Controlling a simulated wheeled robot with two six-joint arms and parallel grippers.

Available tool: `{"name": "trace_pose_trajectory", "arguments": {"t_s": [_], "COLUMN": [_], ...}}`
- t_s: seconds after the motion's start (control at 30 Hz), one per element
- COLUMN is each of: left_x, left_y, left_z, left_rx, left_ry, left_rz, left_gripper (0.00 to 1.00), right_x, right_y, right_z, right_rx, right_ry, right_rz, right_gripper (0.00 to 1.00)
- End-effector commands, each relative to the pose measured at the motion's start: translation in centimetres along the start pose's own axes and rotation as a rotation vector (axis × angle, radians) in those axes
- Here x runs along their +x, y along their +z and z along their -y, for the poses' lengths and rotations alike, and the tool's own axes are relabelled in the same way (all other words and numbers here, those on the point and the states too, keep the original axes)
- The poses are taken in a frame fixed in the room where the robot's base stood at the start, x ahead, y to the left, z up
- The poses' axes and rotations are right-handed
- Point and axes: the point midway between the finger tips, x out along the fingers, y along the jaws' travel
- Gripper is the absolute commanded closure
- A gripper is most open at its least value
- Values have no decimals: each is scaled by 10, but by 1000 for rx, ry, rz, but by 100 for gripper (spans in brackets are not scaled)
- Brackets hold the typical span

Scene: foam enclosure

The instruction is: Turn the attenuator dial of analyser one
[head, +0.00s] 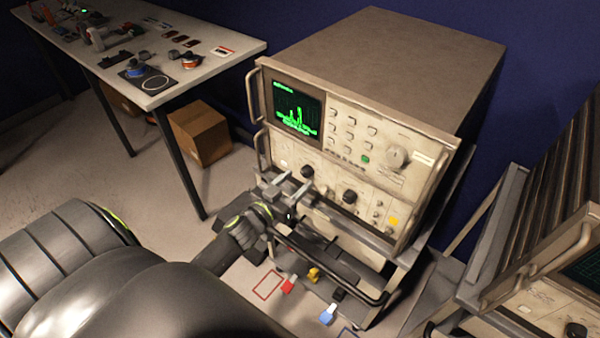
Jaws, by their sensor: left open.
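A beige analyser (385,50) with a lit green screen (292,107) stands on a cart in the middle of the head view. Its front carries a black dial (307,172) at the lower left, another black dial (350,197) to the right, and a large pale knob (397,157) higher up. Labels are too small to read, so I cannot tell which is the attenuator dial. My left gripper (293,187) is open and empty in front of the lower panel, just below the left black dial. Contact is not visible. My right gripper is out of view.
A second analyser (545,290) stands at the lower right, partly cut off. A black cart rail (340,278) runs below the gripper. Red (289,284), yellow (314,274) and blue (328,314) items sit low down. A table (215,45) and cardboard box (200,133) are left.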

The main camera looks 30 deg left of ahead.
Motion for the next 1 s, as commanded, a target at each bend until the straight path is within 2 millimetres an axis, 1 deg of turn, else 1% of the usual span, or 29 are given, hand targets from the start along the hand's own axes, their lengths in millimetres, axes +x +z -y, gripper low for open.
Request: {"name": "trace_pose_trajectory", "arguments": {"t_s": [0.03, 0.1, 0.2, 0.33, 0.57, 0.9, 1.0], "left_x": [8, 15, 21, 25, 25, 25, 25], "left_y": [-1, -1, 0, 0, 1, 0, 0], "left_z": [0, 0, 0, 0, 0, 0, 0], "left_rx": [0, 0, 0, 1, 0, 0, 2], "left_ry": [0, 0, 0, 0, 0, 0, 0], "left_rz": [-1, -1, 0, 0, 0, 0, 0], "left_gripper": [48, 48, 48, 48, 48, 92, 92], "right_x": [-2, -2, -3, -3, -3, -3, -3], "right_y": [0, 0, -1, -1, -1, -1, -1], "right_z": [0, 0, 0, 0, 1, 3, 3], "right_rx": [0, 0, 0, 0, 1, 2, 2], "right_ry": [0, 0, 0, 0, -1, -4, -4], "right_rz": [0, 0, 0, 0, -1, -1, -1], "right_gripper": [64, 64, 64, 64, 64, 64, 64]}}
